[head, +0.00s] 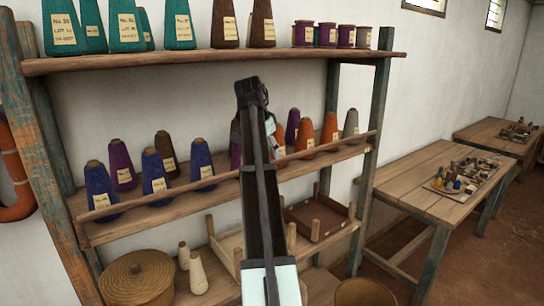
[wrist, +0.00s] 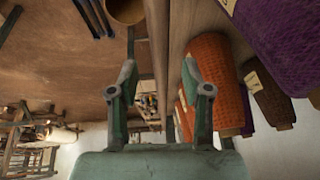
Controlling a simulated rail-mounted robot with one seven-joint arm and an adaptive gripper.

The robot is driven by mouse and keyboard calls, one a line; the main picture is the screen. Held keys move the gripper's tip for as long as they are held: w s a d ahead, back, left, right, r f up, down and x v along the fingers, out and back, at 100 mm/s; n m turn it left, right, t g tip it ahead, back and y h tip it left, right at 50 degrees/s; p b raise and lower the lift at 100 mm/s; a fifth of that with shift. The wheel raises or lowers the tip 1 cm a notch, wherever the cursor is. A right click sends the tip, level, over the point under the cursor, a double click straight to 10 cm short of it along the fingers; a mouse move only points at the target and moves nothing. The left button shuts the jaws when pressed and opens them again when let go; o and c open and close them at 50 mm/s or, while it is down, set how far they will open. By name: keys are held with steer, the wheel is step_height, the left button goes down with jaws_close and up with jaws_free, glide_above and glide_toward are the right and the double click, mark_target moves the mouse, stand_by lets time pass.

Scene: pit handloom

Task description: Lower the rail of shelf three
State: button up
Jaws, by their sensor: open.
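The rail (head: 200,185) is a thin wooden bar along the front of the middle shelf (head: 160,206), raised above the board edge and in front of the yarn cones. My arm crosses in front of its middle in the head view and hides my gripper there. In the wrist view my gripper (wrist: 160,70) is open, with one finger on each side of a long wooden bar (wrist: 157,40) that looks like the rail. The fingers look apart from it; whether the bar lies at fingertip depth I cannot tell.
Blue, purple, brown, orange and grey cones (head: 99,190) stand behind the rail. The top shelf (head: 190,60) holds more cones. Below are a lidded basket (head: 135,278) and wooden frames (head: 318,218). A table (head: 425,188) with small items stands at right.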

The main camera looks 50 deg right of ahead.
steer(key=shift+p+x, duration=0.55)
steer(key=shift+x, duration=1.3)
steer(key=shift+c, duration=0.4)
jaws_close()
